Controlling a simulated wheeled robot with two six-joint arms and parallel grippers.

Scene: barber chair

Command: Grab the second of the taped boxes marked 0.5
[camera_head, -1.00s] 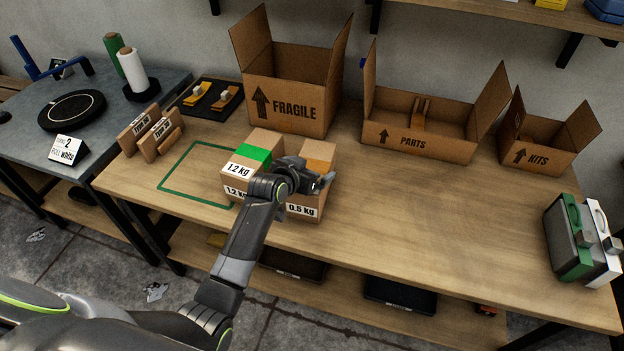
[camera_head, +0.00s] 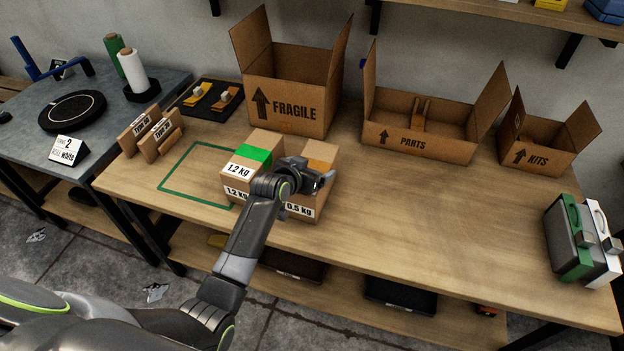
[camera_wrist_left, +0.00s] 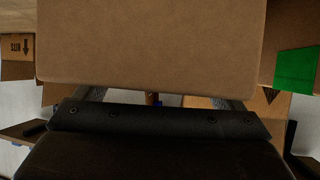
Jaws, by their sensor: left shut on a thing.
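A cardboard box with orange tape, the 0.5 kg box (camera_head: 320,152), stands on the wooden table with its label facing the front. My left gripper (camera_head: 318,180) is over its top and shut on it, hiding part of the top and tape. In the left wrist view the plain brown side of a box (camera_wrist_left: 150,40) fills the space before the jaws. A green-taped 1.2 kg box (camera_head: 262,142) stands close at its left; its green tape also shows in the left wrist view (camera_wrist_left: 297,69). My right gripper is not in view.
Open cartons marked FRAGILE (camera_head: 290,108), PARTS (camera_head: 412,142) and KITS (camera_head: 537,158) stand along the back. A green square outline (camera_head: 175,166) is at the left. Green and white cases (camera_head: 575,245) stand at the right edge. The table's middle right is clear.

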